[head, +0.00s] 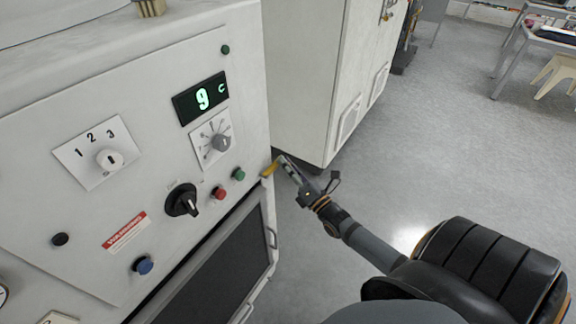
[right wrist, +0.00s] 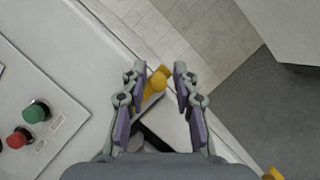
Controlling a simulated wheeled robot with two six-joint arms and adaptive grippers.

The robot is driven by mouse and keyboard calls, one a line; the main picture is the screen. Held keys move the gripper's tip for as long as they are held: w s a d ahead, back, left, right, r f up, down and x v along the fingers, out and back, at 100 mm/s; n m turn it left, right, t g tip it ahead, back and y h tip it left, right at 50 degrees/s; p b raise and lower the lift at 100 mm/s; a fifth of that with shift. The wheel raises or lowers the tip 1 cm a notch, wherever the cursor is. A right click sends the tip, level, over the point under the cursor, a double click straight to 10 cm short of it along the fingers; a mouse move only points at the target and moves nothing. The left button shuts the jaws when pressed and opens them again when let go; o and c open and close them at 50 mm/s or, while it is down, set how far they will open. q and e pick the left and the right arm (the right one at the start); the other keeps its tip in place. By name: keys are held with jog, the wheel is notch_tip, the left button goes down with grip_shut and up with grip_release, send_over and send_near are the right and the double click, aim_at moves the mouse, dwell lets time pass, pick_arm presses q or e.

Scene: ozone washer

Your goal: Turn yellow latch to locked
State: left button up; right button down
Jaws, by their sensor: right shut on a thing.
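The yellow latch (head: 269,169) sits at the right edge of the white washer's front panel, just above the corner of the dark door. In the right wrist view, the yellow latch (right wrist: 158,81) shows as a rounded knob with a short arm between my fingers. My right gripper (head: 280,161) reaches in from the lower right and is shut on the latch; it also shows in the right wrist view (right wrist: 158,72), one finger on each side. The latch is partly hidden by the fingers in the head view. My left gripper is in neither view.
Near the latch are a green button (head: 239,174), a red button (head: 219,193) and a black rotary switch (head: 182,200). The dark door (head: 222,268) is below. A second yellow piece (right wrist: 272,174) shows at the wrist view's lower right.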

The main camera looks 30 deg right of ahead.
jog(key=shift+f, duration=0.25)
dwell(0.6)
jog(key=shift+f+m+h+p, duration=0.2)
jog(key=shift+m+h+p, duration=0.2)
jog(key=shift+m+p, duration=0.55)
jog(key=a+f+m+g+p, duration=0.1)
jog(key=m+p, duration=0.2)
jog(key=s+a+f+m+g+p, duration=0.1)
jog(key=f+m+p, duration=0.1)
jog(key=m+p, duration=0.1)
jog(key=a+f+m+g+h+p, duration=0.1)
jog(key=f+m+g+p, duration=0.1)
jog(key=m+p, duration=0.1)
jog(key=shift+s+a+m, duration=0.2)
jog(key=shift+s+m, duration=0.05)
jog(key=shift+m, duration=0.4)
jog(key=shift+s+a+f+m+g+y+p, duration=0.15)
jog(key=shift+s+a+f+m+g+p, duration=0.15)
jog(key=shift+a+m+p, duration=0.4)
jog(key=shift+s+a+f+m+g+y+p, duration=0.15)
jog(key=shift+a+m+g+p, duration=0.25)
jog(key=shift+m+p, duration=0.45)
jog(key=shift+m, duration=0.25)
